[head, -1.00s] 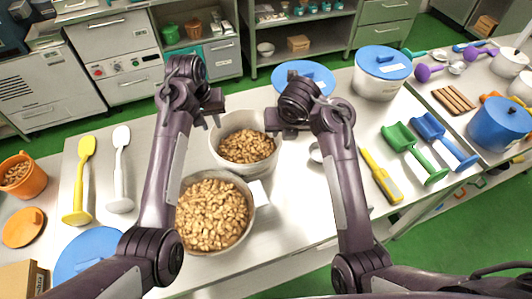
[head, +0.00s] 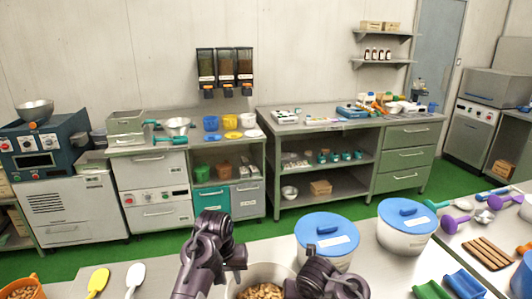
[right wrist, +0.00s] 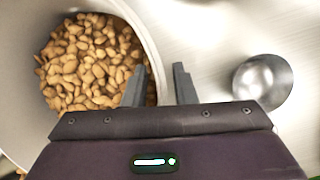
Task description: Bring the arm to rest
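My left gripper (head: 238,262) is at the bottom middle of the head view, beside the left rim of a white pot (head: 285,269) of nuts (head: 262,291). Its fingers are too small to judge their gap. My right arm shows at the pot's right side in the head view, with its gripper mostly cut off. In the right wrist view my right gripper (right wrist: 160,80) is open. Its left finger is over the nuts (right wrist: 85,60), its right finger is outside the pot, and the pot's rim (right wrist: 143,28) runs between them.
A small metal bowl (right wrist: 262,82) lies right of the right gripper. Two white pots with blue lids (head: 327,235) (head: 407,217) stand beyond my right arm. Yellow (head: 98,281) and white (head: 134,276) scoops are at left. A back counter (head: 350,124) lines the wall.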

